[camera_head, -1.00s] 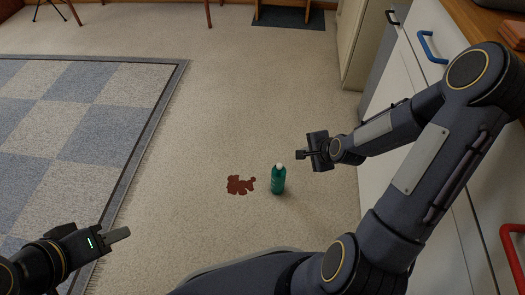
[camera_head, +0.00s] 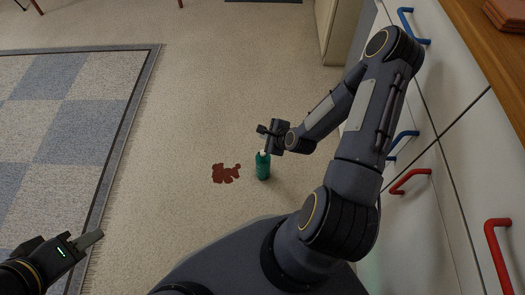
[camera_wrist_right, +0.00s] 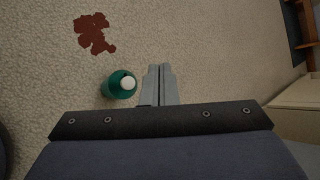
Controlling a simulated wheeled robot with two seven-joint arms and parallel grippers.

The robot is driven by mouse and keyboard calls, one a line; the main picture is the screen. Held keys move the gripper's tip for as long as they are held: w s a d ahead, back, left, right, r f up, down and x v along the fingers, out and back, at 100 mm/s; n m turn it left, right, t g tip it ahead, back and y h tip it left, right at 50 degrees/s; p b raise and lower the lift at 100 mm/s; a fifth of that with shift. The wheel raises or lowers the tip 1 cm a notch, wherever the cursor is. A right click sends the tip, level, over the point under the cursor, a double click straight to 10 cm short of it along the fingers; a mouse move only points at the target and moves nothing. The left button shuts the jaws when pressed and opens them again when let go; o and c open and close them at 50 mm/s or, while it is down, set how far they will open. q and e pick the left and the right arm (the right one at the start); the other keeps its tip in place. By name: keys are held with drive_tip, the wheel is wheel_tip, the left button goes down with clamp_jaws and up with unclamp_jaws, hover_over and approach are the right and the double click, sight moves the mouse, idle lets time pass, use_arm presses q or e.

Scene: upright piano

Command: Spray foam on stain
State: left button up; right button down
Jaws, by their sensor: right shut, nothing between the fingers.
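A dark red stain (camera_head: 226,173) lies on the beige carpet; it also shows at the upper left of the right wrist view (camera_wrist_right: 95,33). A green bottle with a white cap (camera_head: 263,166) stands upright just right of the stain. In the right wrist view the bottle (camera_wrist_right: 118,85) is left of my fingers. My right gripper (camera_head: 263,131) is shut and empty. It is by the bottle's top in the head view, and I cannot tell whether it touches. My left gripper (camera_head: 100,237) is at the lower left, far from both; its finger opening is not clear.
A blue and grey checkered rug (camera_head: 75,110) lies at the left. White cabinets (camera_head: 450,110) with blue and red handles (camera_head: 497,262) line the right side, close to my right arm. Carpet beyond the stain is clear.

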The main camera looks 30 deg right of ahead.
sight(265, 154)
drive_tip(key=shift+f+b, duration=3.35)
drive_tip(key=shift+f, duration=1.05)
drive_tip(key=shift+f+b, duration=0.45)
drive_tip(key=shift+f, duration=0.3)
drive_tip(key=shift+r+p, duration=0.6)
drive_tip(key=shift+r, duration=0.15)
